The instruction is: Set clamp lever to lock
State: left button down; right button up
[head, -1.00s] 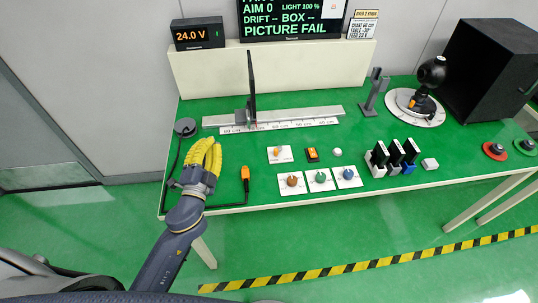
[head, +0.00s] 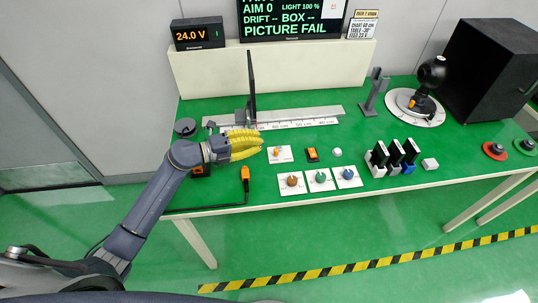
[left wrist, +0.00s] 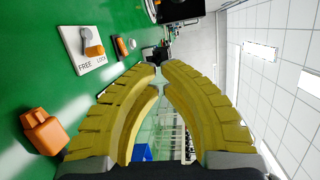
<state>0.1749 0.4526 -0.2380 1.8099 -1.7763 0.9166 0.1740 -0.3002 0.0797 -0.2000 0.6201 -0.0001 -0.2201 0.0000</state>
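The clamp lever (head: 277,151) is a small orange-handled lever on a white plate on the green bench. In the left wrist view the lever (left wrist: 94,50) shows with a grey pivot, above the words FREE and LOCK on its plate (left wrist: 75,58). The handle lies on the LOCK side of the pivot, but I cannot tell whether it is fully there. My left gripper (head: 261,147) has yellow ribbed fingers pointing right, just left of the plate and apart from the lever. My right gripper is not in view.
An orange and black switch (head: 312,155) and a white knob (head: 337,153) stand right of the lever. Three dials (head: 320,177) sit in front. An upright orange handle (head: 245,174) stands close below my left gripper. A rail with a scale (head: 300,113) lies behind.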

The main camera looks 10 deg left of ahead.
aim_at(269, 161)
pick_arm(q)
jog(key=a+f+g, duration=0.1)
jog(key=a+f+g+y, duration=0.1)
jog(key=f, duration=0.1)
jog(key=a+f+g+y, duration=0.1)
jog(key=f+g, duration=0.1)
jog(key=shift+w+a+m, duration=0.35)
jog(key=shift+m, duration=0.05)
jog(key=shift+a+f+g+y, duration=0.3)
jog(key=shift+a+f+y, duration=0.1)
jog(key=shift+a+y, duration=0.15)
jog(key=shift+x, duration=5)
jog(key=shift+s, duration=0.1)
